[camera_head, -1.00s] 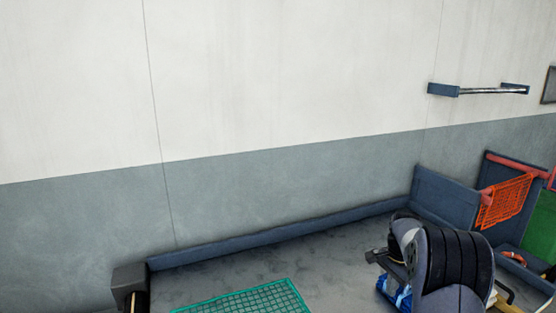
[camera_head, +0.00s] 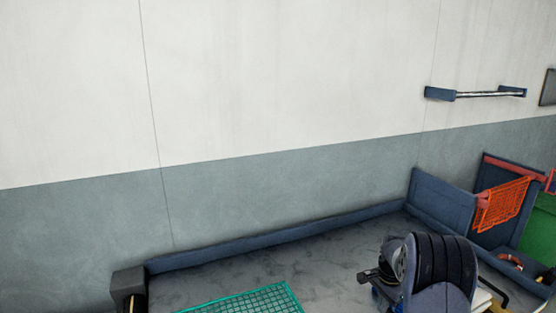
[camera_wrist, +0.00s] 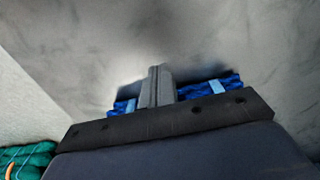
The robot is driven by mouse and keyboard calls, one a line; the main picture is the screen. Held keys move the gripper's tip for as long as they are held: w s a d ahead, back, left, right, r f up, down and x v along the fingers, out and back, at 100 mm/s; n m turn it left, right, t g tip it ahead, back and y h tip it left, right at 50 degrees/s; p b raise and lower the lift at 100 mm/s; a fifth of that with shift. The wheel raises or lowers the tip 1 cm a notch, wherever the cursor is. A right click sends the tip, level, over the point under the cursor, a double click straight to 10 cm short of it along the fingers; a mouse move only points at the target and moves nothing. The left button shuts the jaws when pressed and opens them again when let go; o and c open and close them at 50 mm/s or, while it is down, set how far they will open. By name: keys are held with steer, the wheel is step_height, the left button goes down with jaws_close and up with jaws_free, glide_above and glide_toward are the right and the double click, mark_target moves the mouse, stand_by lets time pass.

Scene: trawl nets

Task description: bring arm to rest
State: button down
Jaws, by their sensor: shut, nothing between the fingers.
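My gripper (camera_wrist: 160,84) is shut, its two grey fingers together with nothing between them. In the head view my gripper (camera_head: 364,275) points left above the grey table surface, and my wrist hides part of what is behind it. In the wrist view a blue net bundle (camera_wrist: 210,90) with light blue bands shows on both sides of the fingers. It lies beyond them on the grey surface, and its middle is hidden by the fingers.
A green mesh panel (camera_head: 245,300) lies at the front. A low blue rim (camera_head: 280,237) runs along the wall. At the right are blue panels, an orange net (camera_head: 502,205) and a reddish ring (camera_head: 510,261). A wall bar (camera_head: 490,94) is above.

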steer(key=s+a, duration=0.2)
steer(key=a, duration=0.4)
steer(key=s+a+p, duration=0.1)
steer(key=s+a, duration=0.2)
steer(key=a, duration=0.3)
steer(key=s+a, duration=0.2)
steer(key=a, duration=0.4)
steer(key=shift+s+a+f, duration=0.2)
steer(key=shift+s+a, duration=0.15)
step_height(320, 180, up, 10)
steer(key=shift+r+b, duration=0.25)
steer(key=shift+b, duration=0.15)
steer(key=shift+s, duration=0.1)
